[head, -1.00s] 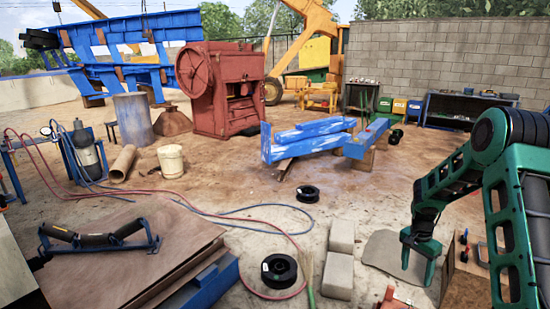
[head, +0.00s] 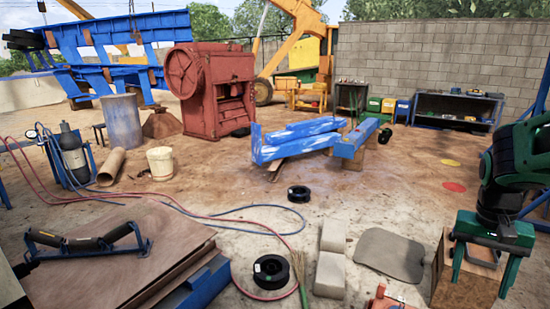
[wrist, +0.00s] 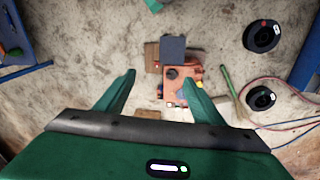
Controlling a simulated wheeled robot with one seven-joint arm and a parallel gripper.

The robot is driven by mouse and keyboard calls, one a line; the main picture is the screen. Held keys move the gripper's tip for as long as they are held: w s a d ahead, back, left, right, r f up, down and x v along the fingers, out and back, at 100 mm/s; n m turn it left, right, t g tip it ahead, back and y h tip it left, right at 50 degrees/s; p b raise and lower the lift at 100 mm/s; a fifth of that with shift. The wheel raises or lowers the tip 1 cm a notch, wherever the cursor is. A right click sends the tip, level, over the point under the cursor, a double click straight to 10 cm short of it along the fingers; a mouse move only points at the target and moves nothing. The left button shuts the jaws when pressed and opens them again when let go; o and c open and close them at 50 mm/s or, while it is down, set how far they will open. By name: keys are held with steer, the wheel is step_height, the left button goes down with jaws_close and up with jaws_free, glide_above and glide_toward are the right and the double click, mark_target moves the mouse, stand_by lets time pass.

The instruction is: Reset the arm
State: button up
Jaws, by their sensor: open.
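My green gripper (head: 482,272) is at the right edge of the head view, pointing down above a wooden box (head: 462,285). Its two fingers are spread apart, with nothing held between them. In the wrist view, my gripper (wrist: 163,92) also shows both fingers wide apart. Between and beyond them, lower down on the ground, is an orange-red object (wrist: 182,88) with a dark grey square piece (wrist: 172,48) beside it. My arm's upper links are mostly cut off at the right edge of the head view.
Concrete blocks (head: 331,262) and a grey mat (head: 390,255) lie left of my gripper. Black spools (head: 271,271) and red and blue hoses lie further left. A red jaw crusher (head: 212,90) and blue beams (head: 300,140) stand behind. Open dirt ground lies behind the mat.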

steer(key=s+a+n+y, duration=0.1)
steer(key=s+a, duration=0.4)
steer(key=s, duration=0.8)
steer(key=shift+r+n+t, duration=0.3)
steer(key=shift+r+n, duration=0.05)
steer(key=shift+n, duration=0.15)
steer(key=shift+s+a, duration=0.1)
